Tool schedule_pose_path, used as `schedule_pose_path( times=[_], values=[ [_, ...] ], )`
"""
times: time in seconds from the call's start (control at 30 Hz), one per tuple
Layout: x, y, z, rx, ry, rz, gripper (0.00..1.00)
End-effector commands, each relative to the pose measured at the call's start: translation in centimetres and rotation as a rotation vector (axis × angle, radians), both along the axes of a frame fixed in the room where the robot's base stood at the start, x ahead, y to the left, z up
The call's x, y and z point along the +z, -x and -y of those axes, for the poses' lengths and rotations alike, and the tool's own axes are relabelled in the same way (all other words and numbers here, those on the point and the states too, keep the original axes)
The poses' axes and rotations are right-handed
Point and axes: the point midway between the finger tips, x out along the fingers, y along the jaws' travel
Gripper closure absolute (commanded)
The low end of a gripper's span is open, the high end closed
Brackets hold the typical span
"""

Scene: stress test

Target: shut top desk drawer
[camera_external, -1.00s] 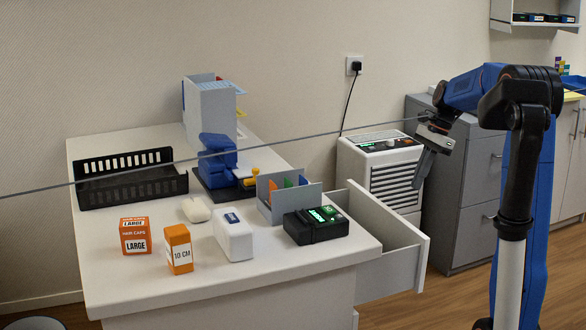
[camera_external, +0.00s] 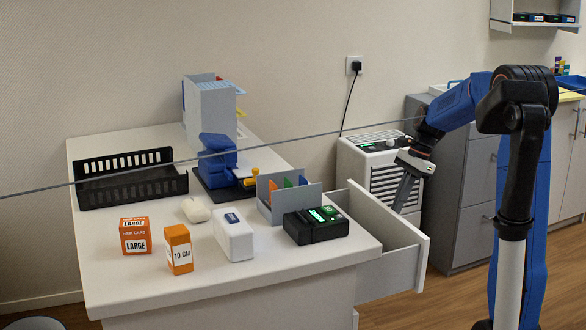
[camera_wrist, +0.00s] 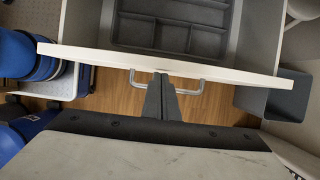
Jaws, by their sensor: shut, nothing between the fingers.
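The top desk drawer (camera_external: 393,262) is pulled out from the right side of the white desk (camera_external: 200,290). In the wrist view the open drawer's front panel (camera_wrist: 220,72) runs across the picture, with a dark divided tray (camera_wrist: 170,30) inside and a metal bar handle (camera_wrist: 193,87) on its outer face. My gripper (camera_external: 399,207) is shut and empty, pointing down near the drawer front in the external view. In the wrist view my gripper (camera_wrist: 161,78) overlaps the middle of the handle, close to the panel's top edge. I cannot tell whether it touches either.
On the desk stand a black device (camera_external: 316,226), a divider rack (camera_external: 289,196), a white box (camera_external: 234,235) and orange boxes (camera_external: 178,250). A white appliance (camera_external: 380,165) and a grey cabinet (camera_external: 478,190) stand behind the drawer. A thin dark cable crosses the external view.

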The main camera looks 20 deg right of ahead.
Motion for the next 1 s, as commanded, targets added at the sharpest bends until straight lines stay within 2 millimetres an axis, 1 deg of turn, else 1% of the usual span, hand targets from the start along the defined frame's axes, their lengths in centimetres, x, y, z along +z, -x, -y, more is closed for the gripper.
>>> schedule_pose_path(
  times=[0.23,0.37,0.47,0.57,0.8,1.0],
  values=[
    [0.0,0.0,-0.2,0.001,0.000,0.000,1.00],
    [0.0,0.0,-1.3,0.004,0.000,0.001,1.00],
    [0.0,0.0,-2.7,0.004,0.000,0.001,1.00],
    [0.0,0.0,-4.8,0.005,-0.001,0.001,1.00],
    [0.0,0.1,-10.3,0.007,-0.001,-0.001,1.00],
    [0.0,0.0,-14.0,0.004,0.000,0.000,1.00]
  ],
)
